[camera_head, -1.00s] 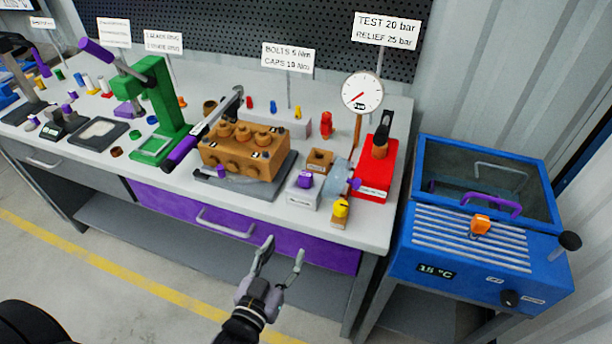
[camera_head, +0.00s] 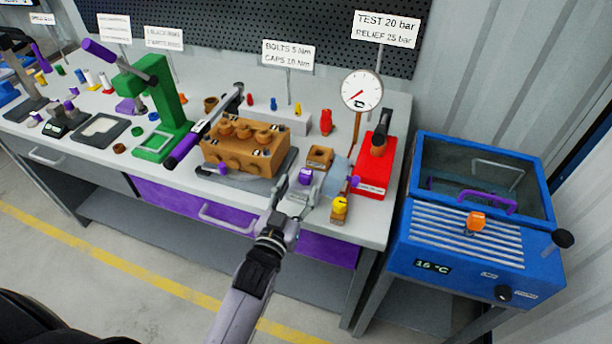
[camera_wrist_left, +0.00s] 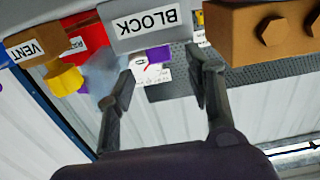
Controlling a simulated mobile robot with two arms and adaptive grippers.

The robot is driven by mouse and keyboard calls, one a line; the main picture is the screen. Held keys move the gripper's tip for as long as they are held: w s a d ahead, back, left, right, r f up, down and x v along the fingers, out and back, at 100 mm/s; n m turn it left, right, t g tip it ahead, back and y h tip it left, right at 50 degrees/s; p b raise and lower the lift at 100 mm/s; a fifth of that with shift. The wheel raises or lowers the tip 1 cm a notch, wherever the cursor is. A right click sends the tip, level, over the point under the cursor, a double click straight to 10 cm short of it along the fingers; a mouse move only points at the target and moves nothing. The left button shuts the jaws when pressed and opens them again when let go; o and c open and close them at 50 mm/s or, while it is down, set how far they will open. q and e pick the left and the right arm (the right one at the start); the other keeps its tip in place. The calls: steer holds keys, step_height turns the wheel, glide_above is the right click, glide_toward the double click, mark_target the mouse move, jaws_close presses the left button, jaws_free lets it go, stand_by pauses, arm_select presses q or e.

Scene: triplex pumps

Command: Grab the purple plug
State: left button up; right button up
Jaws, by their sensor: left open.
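A purple plug (camera_head: 305,177) sits on top of a small light-grey block (camera_head: 299,198) near the bench's front right. In the left wrist view, which is upside down, the purple plug (camera_wrist_left: 158,54) shows partly behind the edge of the block (camera_wrist_left: 145,24) labelled BLOCK. My left gripper (camera_head: 291,197) is open and empty, just in front of the block. In the wrist view its fingers (camera_wrist_left: 164,72) are spread to either side of the plug, apart from it. Another purple plug (camera_head: 222,168) is at the front of the brown pump block (camera_head: 240,151).
A yellow-topped vent piece (camera_head: 339,208) stands close to the right of the gripper. Behind it are a clear cylinder (camera_head: 336,172), a red unit (camera_head: 374,170) and a gauge (camera_head: 362,91). A blue tank (camera_head: 470,255) stands right of the bench.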

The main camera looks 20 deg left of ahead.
mark_target(304, 177)
arm_select(q)
steer(key=w, duration=0.6)
steer(key=shift+d+p, duration=0.1)
steer(key=shift+p, duration=0.25)
steer(key=shift+s, duration=0.1)
steer(key=shift+c, duration=0.4)
jaws_close()
